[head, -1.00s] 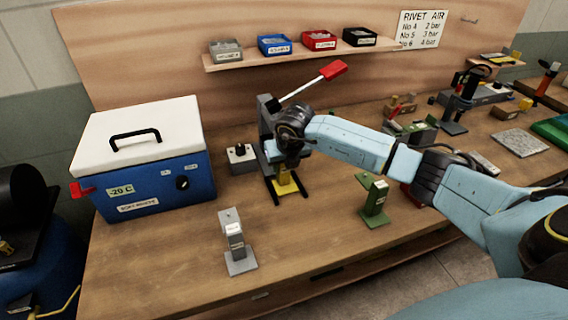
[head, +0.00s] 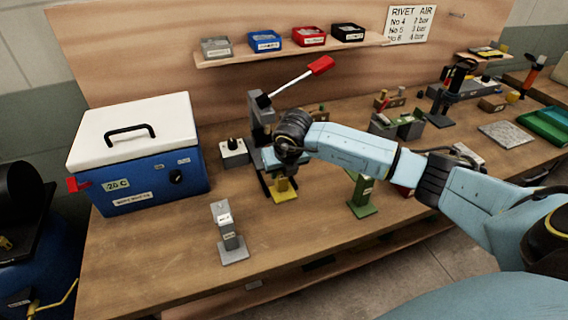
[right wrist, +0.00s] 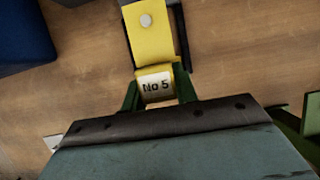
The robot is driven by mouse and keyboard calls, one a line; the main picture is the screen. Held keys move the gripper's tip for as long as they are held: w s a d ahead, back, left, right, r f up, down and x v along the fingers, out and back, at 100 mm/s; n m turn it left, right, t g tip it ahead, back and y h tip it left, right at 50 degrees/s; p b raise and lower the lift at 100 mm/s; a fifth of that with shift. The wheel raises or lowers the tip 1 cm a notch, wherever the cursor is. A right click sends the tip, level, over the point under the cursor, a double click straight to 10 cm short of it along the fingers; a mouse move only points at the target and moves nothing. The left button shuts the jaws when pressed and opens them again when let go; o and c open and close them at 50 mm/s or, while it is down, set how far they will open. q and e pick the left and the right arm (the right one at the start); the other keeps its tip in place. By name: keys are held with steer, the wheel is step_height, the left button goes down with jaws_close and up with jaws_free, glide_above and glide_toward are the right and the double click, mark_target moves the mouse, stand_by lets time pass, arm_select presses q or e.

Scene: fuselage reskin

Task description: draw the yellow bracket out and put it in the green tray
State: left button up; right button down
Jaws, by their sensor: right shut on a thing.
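The yellow bracket (head: 285,194) is at the front foot of the grey press (head: 262,115) with the red-handled lever. In the right wrist view the bracket (right wrist: 152,45) is a yellow strip with a round pale spot and a block labelled "No 5". My right gripper (right wrist: 158,88) is shut on that block, with a green finger on each side. In the head view my right gripper (head: 281,172) is partly hidden by its own wrist. The green tray (head: 545,125) lies at the far right of the bench. My left gripper is not in view.
A blue cooler (head: 140,155) stands left. A grey stand (head: 229,233) is in front, and a green stand (head: 361,195) is right of the bracket, under my forearm. A black dark-based tool stand (head: 440,100) and a grey slab (head: 505,134) lie towards the tray.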

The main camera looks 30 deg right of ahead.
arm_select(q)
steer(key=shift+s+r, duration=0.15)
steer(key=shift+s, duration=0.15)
arm_select(e)
steer(key=shift+s+a, duration=0.25)
steer(key=shift+s, duration=0.65)
steer(key=c, duration=1)
jaws_free()
steer(key=v, duration=1.3)
steer(key=shift+r, duration=0.2)
